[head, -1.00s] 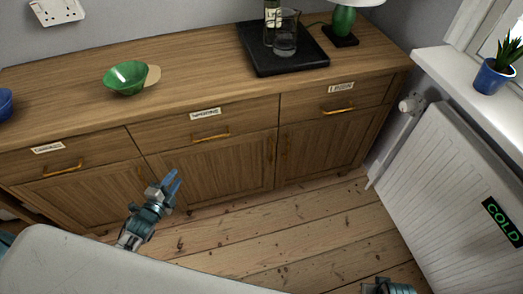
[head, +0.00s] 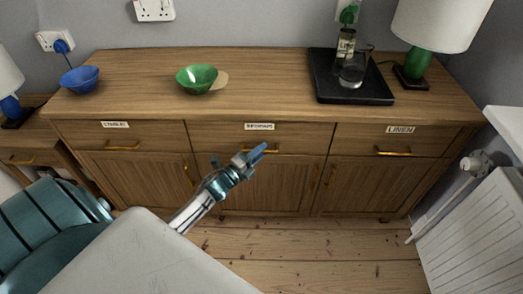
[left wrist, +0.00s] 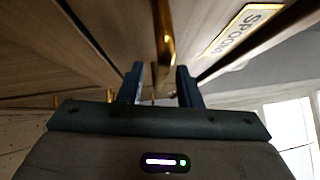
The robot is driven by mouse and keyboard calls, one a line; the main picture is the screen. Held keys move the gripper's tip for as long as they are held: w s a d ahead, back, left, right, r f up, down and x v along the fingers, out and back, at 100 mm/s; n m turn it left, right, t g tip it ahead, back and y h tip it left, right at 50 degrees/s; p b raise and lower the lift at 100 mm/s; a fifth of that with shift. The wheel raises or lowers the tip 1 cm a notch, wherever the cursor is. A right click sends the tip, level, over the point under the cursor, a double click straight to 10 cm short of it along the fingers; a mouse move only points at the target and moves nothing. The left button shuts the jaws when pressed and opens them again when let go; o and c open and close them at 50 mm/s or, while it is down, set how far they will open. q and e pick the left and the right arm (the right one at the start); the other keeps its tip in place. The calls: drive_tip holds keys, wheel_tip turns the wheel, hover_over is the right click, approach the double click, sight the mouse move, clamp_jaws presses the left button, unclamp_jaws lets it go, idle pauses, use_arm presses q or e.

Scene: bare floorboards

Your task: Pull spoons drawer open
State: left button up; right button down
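The spoons drawer (head: 225,134) is the middle drawer of the wooden sideboard and is closed. Its label shows in the head view (head: 260,126) and reads SPOONS in the left wrist view (left wrist: 241,29). Its brass handle (head: 271,151) is partly covered by my left gripper (head: 256,154) in the head view. In the left wrist view, my left gripper (left wrist: 160,85) has its two fingers apart, with the handle (left wrist: 163,35) lying ahead, in line with the gap. I cannot tell whether the fingers touch it. My right gripper is out of view.
A labelled drawer (head: 82,133) is on the left and the LINEN drawer (head: 430,142) on the right, both closed. On top stand a blue bowl (head: 80,79), a green bowl (head: 196,78), a black tray (head: 325,82) and a lamp (head: 416,70). A radiator (head: 475,235) stands at right.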

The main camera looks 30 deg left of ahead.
use_arm(q)
drive_tip(key=shift+w+d, duration=0.1)
drive_tip(key=shift+w, duration=0.25)
clamp_jaws()
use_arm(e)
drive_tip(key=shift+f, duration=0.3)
